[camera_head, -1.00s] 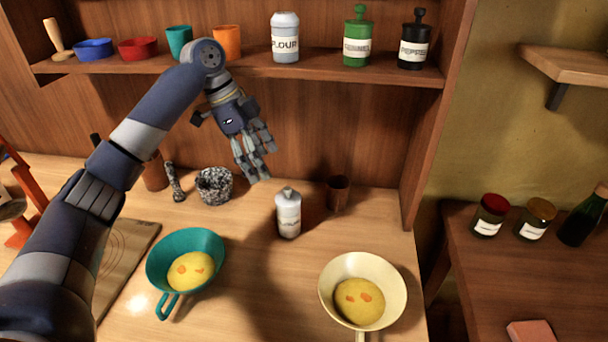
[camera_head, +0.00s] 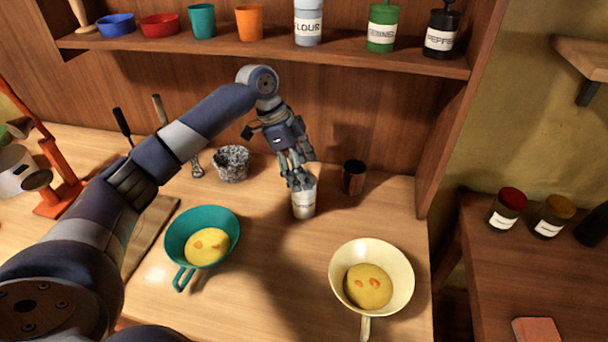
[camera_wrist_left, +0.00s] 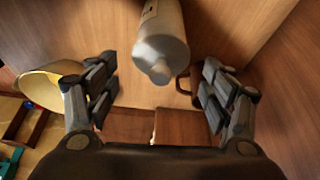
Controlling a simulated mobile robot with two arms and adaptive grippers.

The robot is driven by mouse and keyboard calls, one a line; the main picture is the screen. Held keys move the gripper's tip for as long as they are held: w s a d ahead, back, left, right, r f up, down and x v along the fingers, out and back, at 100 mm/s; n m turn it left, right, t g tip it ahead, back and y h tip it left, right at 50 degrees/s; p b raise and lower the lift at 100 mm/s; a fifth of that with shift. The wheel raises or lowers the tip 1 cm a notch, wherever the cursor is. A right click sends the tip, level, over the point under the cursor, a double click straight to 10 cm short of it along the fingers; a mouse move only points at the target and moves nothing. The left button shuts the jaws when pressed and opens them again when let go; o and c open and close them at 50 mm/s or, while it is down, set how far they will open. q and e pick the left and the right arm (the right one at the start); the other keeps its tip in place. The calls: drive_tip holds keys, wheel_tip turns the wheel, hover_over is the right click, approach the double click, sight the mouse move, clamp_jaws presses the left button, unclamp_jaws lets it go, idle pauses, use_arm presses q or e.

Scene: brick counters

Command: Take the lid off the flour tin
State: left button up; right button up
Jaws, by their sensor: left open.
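A white-grey tin (camera_head: 304,204) with a label I cannot read stands upright on the wooden counter (camera_head: 270,255). My left gripper (camera_head: 301,180) is directly above it, fingers pointing down and hiding its top. In the left wrist view the tin (camera_wrist_left: 166,35) shows a knobbed lid (camera_wrist_left: 157,70) on it. There the open left gripper (camera_wrist_left: 158,92) has one finger on each side, apart from the lid. Another white-grey tin (camera_head: 308,28), labelled FLOUR, stands on the shelf, its top cut off by the frame. My right gripper is out of view.
A brown cup (camera_head: 353,178) stands close right of the counter tin. A teal pan (camera_head: 172,243) and a cream pan (camera_head: 402,255) hold yellow food in front. A speckled mortar (camera_head: 232,165) is behind left. The shelf (camera_head: 270,54) hangs above.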

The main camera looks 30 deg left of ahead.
use_arm(q)
drive_tip(key=shift+w+d+f, duration=0.1)
drive_tip(key=shift+d+f, duration=0.05)
drive_tip(key=shift+f, duration=0.3)
drive_tip(key=shift+c, duration=0.3)
drive_tip(key=c, duration=0.8)
